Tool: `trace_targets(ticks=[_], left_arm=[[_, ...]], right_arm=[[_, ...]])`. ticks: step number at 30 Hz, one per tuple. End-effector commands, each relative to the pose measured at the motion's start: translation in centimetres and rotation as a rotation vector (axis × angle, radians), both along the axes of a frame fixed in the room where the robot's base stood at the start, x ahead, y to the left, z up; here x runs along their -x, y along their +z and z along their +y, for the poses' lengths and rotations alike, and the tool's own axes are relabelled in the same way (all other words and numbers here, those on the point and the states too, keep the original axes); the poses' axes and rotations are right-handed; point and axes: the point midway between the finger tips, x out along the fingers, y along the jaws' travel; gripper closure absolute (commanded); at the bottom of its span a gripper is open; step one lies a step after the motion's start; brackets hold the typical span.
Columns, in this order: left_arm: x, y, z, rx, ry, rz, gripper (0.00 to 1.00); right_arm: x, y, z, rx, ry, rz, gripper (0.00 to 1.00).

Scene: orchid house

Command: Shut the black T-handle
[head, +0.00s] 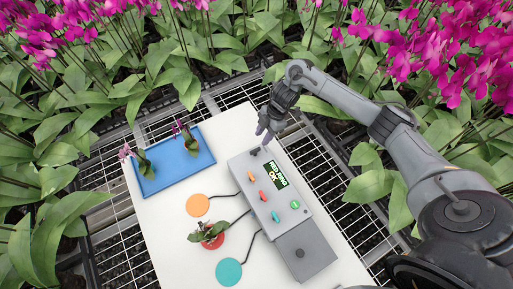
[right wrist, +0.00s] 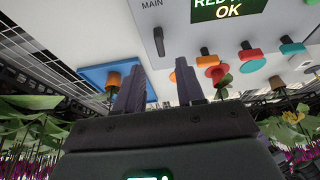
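The black T-handle (head: 254,152) is small and dark at the far end of the grey control box (head: 239,165). In the right wrist view it is a dark upright shape (right wrist: 158,41) near the word MAIN. My right gripper (head: 265,137) is just above and beside it in the head view. In the right wrist view its two fingers (right wrist: 159,65) are apart with nothing between them, and the handle shows just beyond the tips. I cannot tell the handle's turned position. My left gripper is not in view.
A blue tray (head: 190,176) with small plants is at left. A red pot (head: 212,241) stands between orange and teal discs. Orchids surround the bench.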

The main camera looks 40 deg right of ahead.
Motion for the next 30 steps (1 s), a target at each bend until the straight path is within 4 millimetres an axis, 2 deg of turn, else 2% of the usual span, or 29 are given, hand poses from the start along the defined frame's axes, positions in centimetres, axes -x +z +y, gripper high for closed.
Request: trace_targets(ticks=[6, 13, 19, 28, 30], left_arm=[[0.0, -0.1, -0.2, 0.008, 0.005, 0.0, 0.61], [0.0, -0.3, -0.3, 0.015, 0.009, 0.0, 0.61], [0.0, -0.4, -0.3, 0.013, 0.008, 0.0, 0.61], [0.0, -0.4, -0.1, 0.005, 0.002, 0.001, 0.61], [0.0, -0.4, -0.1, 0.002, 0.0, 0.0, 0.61]], right_arm=[[-0.3, -3.5, 1.5, -0.002, 0.001, 0.002, 0.62], [-0.5, -6.1, 2.5, 0.0, -0.001, 0.0, 0.62], [-0.6, -7.1, 2.9, 0.0, 0.001, 0.0, 0.62], [-0.6, -7.2, 2.9, 0.0, 0.001, 0.0, 0.62], [-0.6, -7.2, 2.9, 0.0, 0.001, 0.0, 0.72]])
